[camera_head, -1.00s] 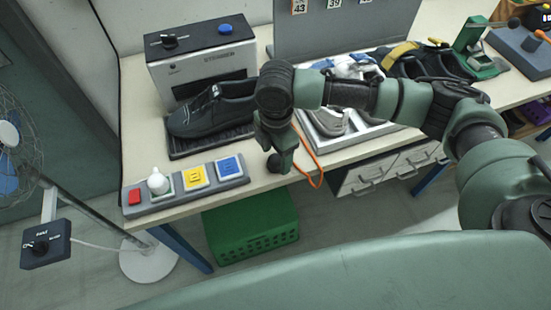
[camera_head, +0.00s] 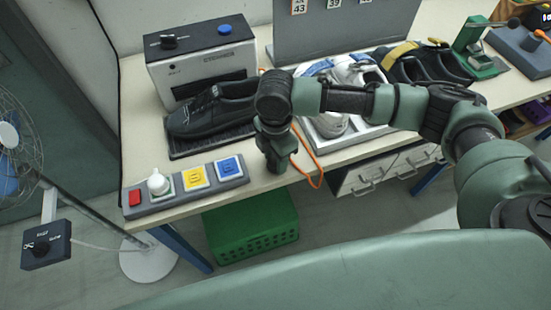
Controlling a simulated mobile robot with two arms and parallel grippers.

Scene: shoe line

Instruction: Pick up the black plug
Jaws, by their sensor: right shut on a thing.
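My right gripper (camera_head: 277,163) hangs down at the front edge of the workbench, just right of the button panel. It is shut. The orange cord (camera_head: 314,160) runs beside it and loops over the bench edge. The black plug itself cannot be made out; my dark gripper and wrist hide what is between the fingers. My left gripper is not in view.
A grey steamer box (camera_head: 200,68) stands behind a black shoe (camera_head: 218,107) on a dark tray. The button panel (camera_head: 188,184) lies at the front left. More shoes (camera_head: 425,65) are at right. A green crate (camera_head: 252,232) sits below.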

